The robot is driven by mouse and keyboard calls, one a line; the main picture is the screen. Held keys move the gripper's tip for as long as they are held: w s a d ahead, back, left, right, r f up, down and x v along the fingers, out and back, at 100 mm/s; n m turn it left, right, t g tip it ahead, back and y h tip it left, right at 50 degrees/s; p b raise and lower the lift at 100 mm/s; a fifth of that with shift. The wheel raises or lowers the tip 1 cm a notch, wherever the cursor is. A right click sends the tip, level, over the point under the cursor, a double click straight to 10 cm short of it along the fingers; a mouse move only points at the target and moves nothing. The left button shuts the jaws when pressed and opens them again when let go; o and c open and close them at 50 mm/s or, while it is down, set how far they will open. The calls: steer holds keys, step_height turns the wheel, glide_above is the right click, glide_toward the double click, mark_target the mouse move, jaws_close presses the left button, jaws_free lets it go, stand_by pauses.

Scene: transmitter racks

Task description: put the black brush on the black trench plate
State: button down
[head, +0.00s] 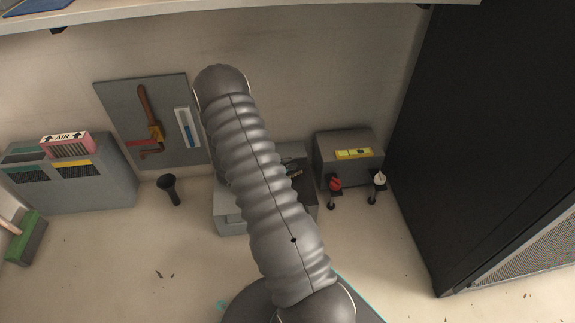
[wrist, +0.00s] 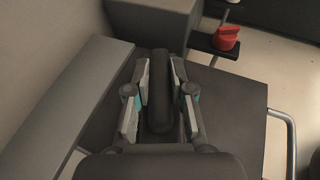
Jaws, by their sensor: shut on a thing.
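My gripper (wrist: 161,80) shows in the wrist view, its pale-padded fingers on either side of a long, dark, rounded thing, which I take to be the black brush (wrist: 158,108). The brush lies lengthwise between the fingers, above a dark grey flat surface (wrist: 236,108). I cannot tell whether the brush touches that surface, or whether the surface is the black trench plate. In the head view my own arm hides the gripper and the brush.
A grey box with a yellow label (head: 349,160) stands at the wall, with a red knob (head: 335,184) before it. The red knob also shows in the wrist view (wrist: 227,38). A metal handle (wrist: 291,145) runs beside the dark surface. A black funnel-shaped thing (head: 171,188) stands left.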

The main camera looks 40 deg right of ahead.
steer(key=shift+f, duration=0.1)
steer(key=c, duration=1)
jaws_free()
